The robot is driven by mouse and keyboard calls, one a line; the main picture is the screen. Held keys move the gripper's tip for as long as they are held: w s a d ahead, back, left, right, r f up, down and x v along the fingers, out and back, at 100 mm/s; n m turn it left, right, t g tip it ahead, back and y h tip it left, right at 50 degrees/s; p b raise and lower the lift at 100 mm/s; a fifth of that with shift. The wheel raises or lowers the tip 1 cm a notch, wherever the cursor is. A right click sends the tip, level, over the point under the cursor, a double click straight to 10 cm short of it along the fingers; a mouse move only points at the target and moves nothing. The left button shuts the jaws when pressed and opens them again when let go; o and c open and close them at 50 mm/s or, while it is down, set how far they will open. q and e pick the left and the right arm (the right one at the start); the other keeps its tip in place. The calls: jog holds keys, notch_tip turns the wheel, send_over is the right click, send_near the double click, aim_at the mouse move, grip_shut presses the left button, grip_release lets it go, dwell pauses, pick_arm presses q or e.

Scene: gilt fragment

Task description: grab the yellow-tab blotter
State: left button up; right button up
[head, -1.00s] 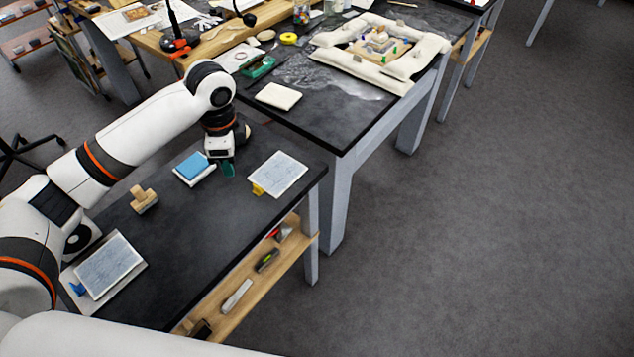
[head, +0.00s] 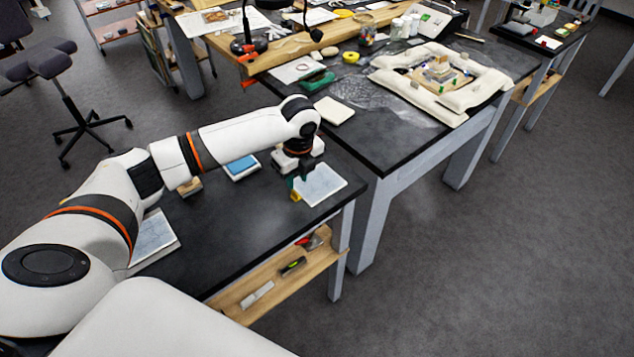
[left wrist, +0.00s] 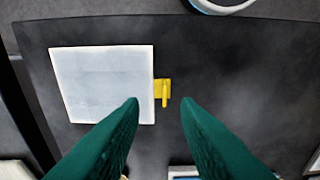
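The yellow-tab blotter (head: 322,184) is a pale, flat square sheet on the dark bench, near its right end. Its yellow tab (head: 296,196) sticks out on the left side. In the left wrist view the blotter (left wrist: 98,85) lies left of centre, and the tab (left wrist: 162,88) shows just beyond and between the fingertips. My left gripper (head: 294,188) has green fingers and is over the tab side of the blotter. In the wrist view its fingers (left wrist: 161,103) are apart with nothing between them that I can see held. My right gripper is not in view.
A blue-topped pad (head: 241,165) and a wooden block (head: 190,187) lie left of the gripper. Another pale sheet (head: 152,238) is partly hidden by my arm. A low wooden shelf (head: 275,280) holds tools. The bench behind holds a white pad (head: 334,111) and a cushioned fragment (head: 440,72).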

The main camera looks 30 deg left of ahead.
aim_at(294, 191)
pick_arm(q)
jog(key=f, duration=0.2)
jog(key=f+p, duration=0.1)
jog(key=shift+s+a+f, duration=0.15)
jog(key=shift+a+f, duration=0.25)
jog(key=shift+f, duration=0.5)
grip_shut()
